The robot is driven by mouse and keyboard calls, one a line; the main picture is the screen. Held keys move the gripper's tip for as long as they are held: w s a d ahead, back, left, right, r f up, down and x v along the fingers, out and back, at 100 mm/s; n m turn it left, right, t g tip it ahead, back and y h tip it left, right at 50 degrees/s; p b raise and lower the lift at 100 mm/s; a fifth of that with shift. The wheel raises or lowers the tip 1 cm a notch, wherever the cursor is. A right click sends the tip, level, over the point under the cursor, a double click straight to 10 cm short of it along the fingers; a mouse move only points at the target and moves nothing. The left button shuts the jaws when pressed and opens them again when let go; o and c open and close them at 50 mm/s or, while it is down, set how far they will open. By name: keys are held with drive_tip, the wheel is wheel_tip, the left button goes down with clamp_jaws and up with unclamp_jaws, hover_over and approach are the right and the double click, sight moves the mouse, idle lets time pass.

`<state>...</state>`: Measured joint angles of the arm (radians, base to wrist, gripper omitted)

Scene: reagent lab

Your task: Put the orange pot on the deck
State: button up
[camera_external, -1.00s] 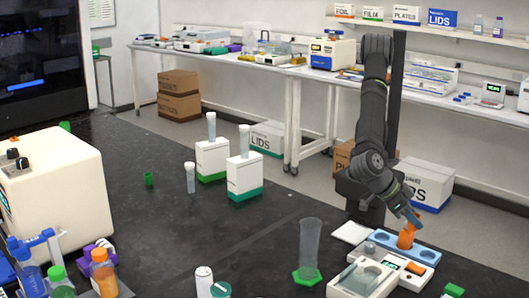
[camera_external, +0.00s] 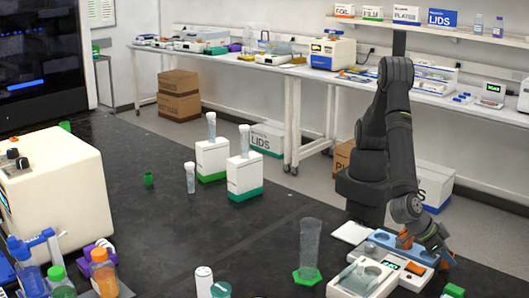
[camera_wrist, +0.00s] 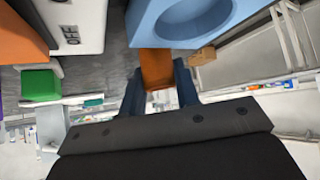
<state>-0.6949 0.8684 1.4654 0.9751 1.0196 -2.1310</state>
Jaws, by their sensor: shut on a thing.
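My gripper (camera_external: 441,249) is low at the right end of the blue deck (camera_external: 381,237). It is shut on an orange piece (camera_wrist: 157,68), which I take to be the orange pot. The piece sits between the two dark blue fingers in the wrist view.
A white device with an orange block (camera_external: 415,268) stands directly in front of the deck. A green block (camera_external: 453,290) lies at the lower right. A clear cylinder on a green base (camera_external: 309,250) stands to the left.

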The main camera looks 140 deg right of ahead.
drive_tip(key=shift+f, duration=0.55)
drive_tip(key=shift+f, duration=0.15)
drive_tip(key=o, duration=1)
drive_tip(key=shift+o, duration=0.2)
drive_tip(key=v, duration=1.2)
